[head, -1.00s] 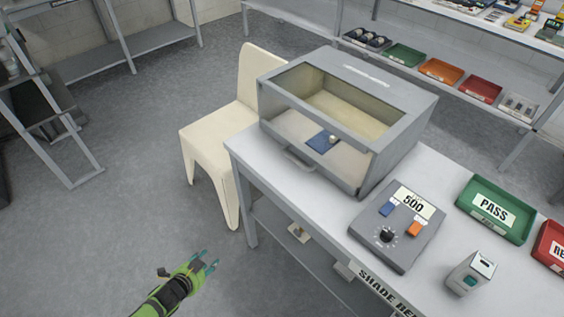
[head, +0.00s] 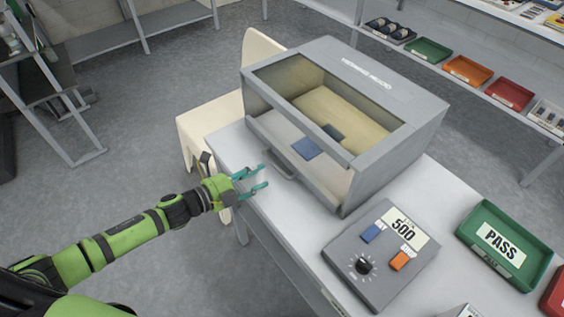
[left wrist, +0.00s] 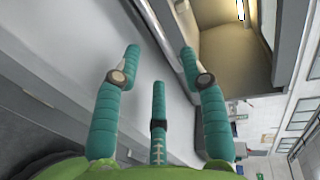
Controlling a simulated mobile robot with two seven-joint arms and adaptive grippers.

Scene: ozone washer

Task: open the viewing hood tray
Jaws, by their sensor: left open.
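The grey viewing hood (head: 350,105) stands on the white bench, with a window in its sloped top and an open-looking front. Its tray (head: 300,165) sits at the lower front, with a bar handle (head: 281,168) on the front face. A blue square pad (head: 306,148) lies inside, with a darker patch behind it. My left gripper (head: 265,177) is open and empty, just left of the handle, its teal fingers pointing toward it. In the left wrist view, the open fingers (left wrist: 160,62) reach toward the hood's front edge (left wrist: 180,62). My right gripper is not in view.
A grey control box (head: 380,255) with a dial and a 500 label stands right of the hood. A green PASS tray (head: 506,245) lies farther right. A cream chair (head: 262,60) is behind the bench's left end.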

